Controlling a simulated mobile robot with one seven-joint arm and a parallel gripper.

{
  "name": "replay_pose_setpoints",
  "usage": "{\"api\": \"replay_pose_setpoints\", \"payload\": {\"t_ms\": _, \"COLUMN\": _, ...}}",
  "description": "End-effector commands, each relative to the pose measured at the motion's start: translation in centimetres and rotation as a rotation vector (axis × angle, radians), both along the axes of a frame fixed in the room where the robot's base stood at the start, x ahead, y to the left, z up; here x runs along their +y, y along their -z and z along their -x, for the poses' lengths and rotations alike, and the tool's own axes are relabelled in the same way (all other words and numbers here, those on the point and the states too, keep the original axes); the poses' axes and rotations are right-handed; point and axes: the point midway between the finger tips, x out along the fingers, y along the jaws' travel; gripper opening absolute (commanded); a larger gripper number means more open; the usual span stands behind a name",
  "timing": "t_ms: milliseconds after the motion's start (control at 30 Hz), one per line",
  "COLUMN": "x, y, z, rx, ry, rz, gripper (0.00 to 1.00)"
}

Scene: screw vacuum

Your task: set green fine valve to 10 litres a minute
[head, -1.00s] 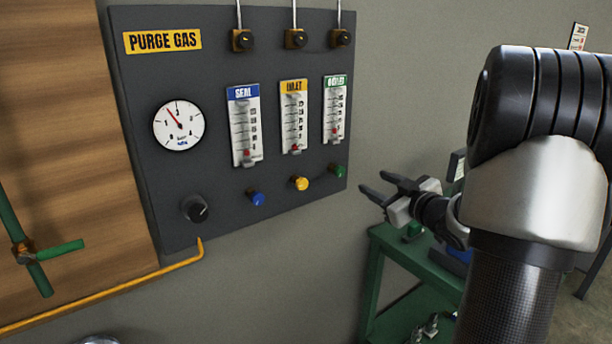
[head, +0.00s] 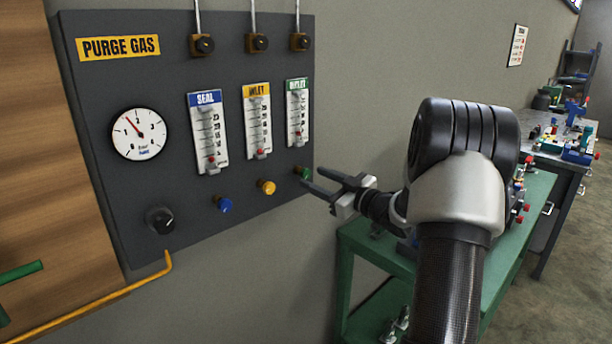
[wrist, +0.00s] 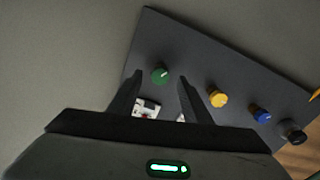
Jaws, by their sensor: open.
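The green fine valve knob (head: 303,173) is at the lower right of the purge gas panel (head: 245,199), under the green-labelled flowmeter (head: 297,113). That meter's red float sits low in its scale; the exact reading is too small to tell. My gripper (head: 311,179) is open, its fingertips close to the green knob in the head view. In the wrist view the green knob (wrist: 160,74) shows just beyond and between the two open fingers (wrist: 161,84). Nothing is between the fingers, and I see no contact.
The yellow knob (head: 266,187) and blue knob (head: 224,205) sit left of the green one, with a black knob (head: 160,220) further left. A pressure gauge (head: 139,133) is above it. A green bench (head: 345,262) stands below my arm. A yellow pipe (head: 120,293) runs below the panel.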

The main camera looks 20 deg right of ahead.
Motion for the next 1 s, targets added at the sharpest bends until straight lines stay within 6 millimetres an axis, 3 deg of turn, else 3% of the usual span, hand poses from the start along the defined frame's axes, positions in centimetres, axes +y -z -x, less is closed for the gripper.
{"api": "replay_pose_setpoints", "payload": {"t_ms": 100, "x": 0.8, "y": 0.0, "z": -2.1, "rx": -0.001, "ry": -0.002, "rz": 0.0, "gripper": 0.44}}
{"api": "replay_pose_setpoints", "payload": {"t_ms": 300, "x": 1.5, "y": 0.0, "z": -4.0, "rx": -0.001, "ry": 0.0, "rz": 0.0, "gripper": 0.44}}
{"api": "replay_pose_setpoints", "payload": {"t_ms": 667, "x": 1.6, "y": 0.0, "z": -4.5, "rx": 0.0, "ry": 0.0, "rz": -0.001, "gripper": 0.44}}
{"api": "replay_pose_setpoints", "payload": {"t_ms": 900, "x": 1.6, "y": 0.0, "z": -4.4, "rx": 0.0, "ry": 0.0, "rz": 0.0, "gripper": 0.04}}
{"api": "replay_pose_setpoints", "payload": {"t_ms": 1000, "x": 1.6, "y": 0.0, "z": -4.4, "rx": 0.0, "ry": 0.0, "rz": 0.001, "gripper": 0.03}}
